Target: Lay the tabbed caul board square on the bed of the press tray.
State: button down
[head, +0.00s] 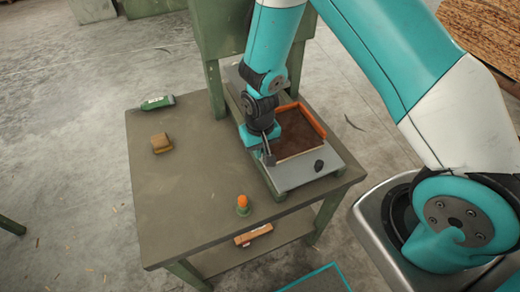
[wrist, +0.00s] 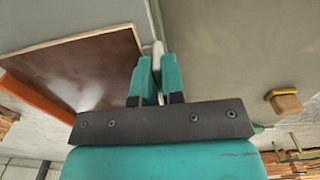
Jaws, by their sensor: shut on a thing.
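The brown caul board (head: 305,135) is at the press tray on the right of the table, with a pale near edge. It also shows in the wrist view (wrist: 80,70). The press tray (head: 315,170) is a grey plate with an orange rail at the board's far and right sides. My gripper (wrist: 157,75) is shut on the board's pale tab at its side; in the head view it is at the board's left edge. My arm hides part of the board's left side. I cannot tell whether the board touches the bed all over.
An orange-topped green object (head: 242,204), a tan block (head: 161,143) and a green tool (head: 157,103) stand on the table (head: 190,190). A wood-coloured object (head: 253,235) lies on the lower shelf. The table's left part is mostly clear.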

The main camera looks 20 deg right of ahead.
jog(key=shift+d, duration=0.55)
dwell(0.7)
jog(key=shift+a, duration=0.1)
dwell(0.4)
jog(key=c, duration=1.1)
grip_release()
jog(key=shift+c, duration=0.2)
notch_tip(320, 180, up, 8)
jog(key=p, duration=0.6)
jog(key=shift+f, duration=0.25)
